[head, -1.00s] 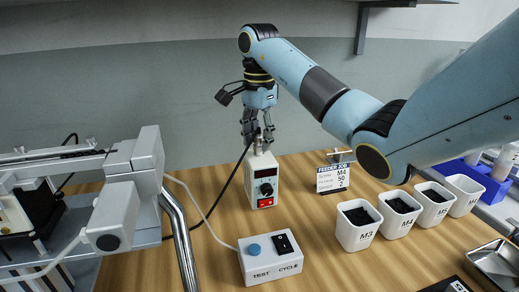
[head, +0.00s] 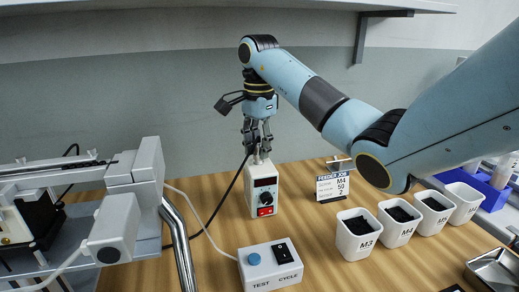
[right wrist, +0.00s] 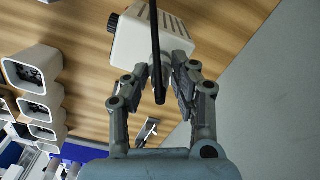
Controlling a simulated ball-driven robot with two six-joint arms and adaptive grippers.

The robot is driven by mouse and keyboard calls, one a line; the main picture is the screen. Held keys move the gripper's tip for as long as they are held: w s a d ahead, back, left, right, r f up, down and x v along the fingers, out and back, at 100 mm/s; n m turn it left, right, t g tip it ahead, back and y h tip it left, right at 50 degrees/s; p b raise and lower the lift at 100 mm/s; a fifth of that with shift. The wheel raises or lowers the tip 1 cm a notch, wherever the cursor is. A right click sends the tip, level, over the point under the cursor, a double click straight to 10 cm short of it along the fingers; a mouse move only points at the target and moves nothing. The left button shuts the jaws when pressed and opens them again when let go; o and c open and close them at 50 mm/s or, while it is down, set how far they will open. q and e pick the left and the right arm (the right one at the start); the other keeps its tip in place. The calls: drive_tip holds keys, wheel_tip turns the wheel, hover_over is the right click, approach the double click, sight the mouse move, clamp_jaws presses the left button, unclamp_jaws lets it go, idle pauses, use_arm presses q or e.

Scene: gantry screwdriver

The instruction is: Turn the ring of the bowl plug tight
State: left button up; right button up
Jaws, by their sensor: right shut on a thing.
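The white controller box (head: 256,200) with a black dial and a red switch stands upright at the back of the table. My right gripper (head: 260,153) points down at its top, shut on the bowl plug's ring, which the fingers mostly hide. In the right wrist view, the gripper (right wrist: 157,80) has a finger on each side of the black cable (right wrist: 155,45), close against the box (right wrist: 143,38). My left gripper is not in view.
A test-cycle box (head: 270,268) stands in front of the controller. White screw bins (head: 358,246) and a feeder job card (head: 333,187) are to the right. A white gantry (head: 125,205) with a chrome tube (head: 180,240) stands at the left. A shelf (head: 250,5) hangs above.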

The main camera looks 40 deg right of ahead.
drive_tip(key=shift+r+m, duration=0.1)
drive_tip(key=shift+m, duration=0.9)
drive_tip(key=m+p, duration=0.2)
drive_tip(key=m, duration=0.3)
drive_tip(key=shift+m+p, duration=0.3)
drive_tip(key=shift+m, duration=0.3)
drive_tip(key=m+p, duration=0.1)
drive_tip(key=m, duration=0.2)
drive_tip(key=shift+r, duration=0.1)
drive_tip(key=shift+m+p, duration=0.35)
drive_tip(key=shift+m, duration=0.85)
drive_tip(key=o, duration=0.8)
drive_tip(key=shift+f, duration=0.2)
drive_tip(key=shift+c, duration=0.2)
